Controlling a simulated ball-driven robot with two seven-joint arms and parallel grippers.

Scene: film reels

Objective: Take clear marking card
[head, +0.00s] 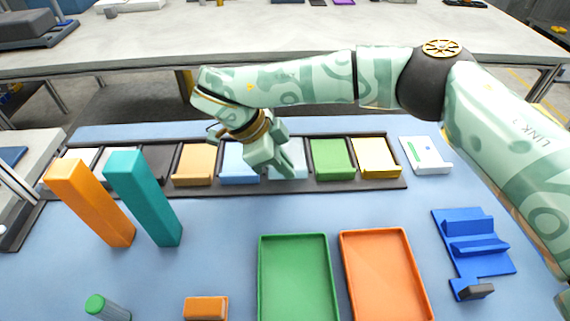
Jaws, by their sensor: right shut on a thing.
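A long dark rack (300,187) of card slots runs across the blue mat. A pale, see-through card (298,158), which looks like the clear marking card, stands in the slot between the light blue card (238,162) and the green card (332,160). My right gripper (283,172) reaches down into that slot and is shut on the clear card. The gripper and wrist hide much of the card. I cannot tell whether the card is lifted. My left gripper is not in view.
A yellow card (377,158) and a tan card (195,164) share the rack. Tall orange (92,203) and teal (145,198) blocks stand at front left. Green (298,285) and orange (385,280) trays lie in front, and a blue holder (472,240) at right.

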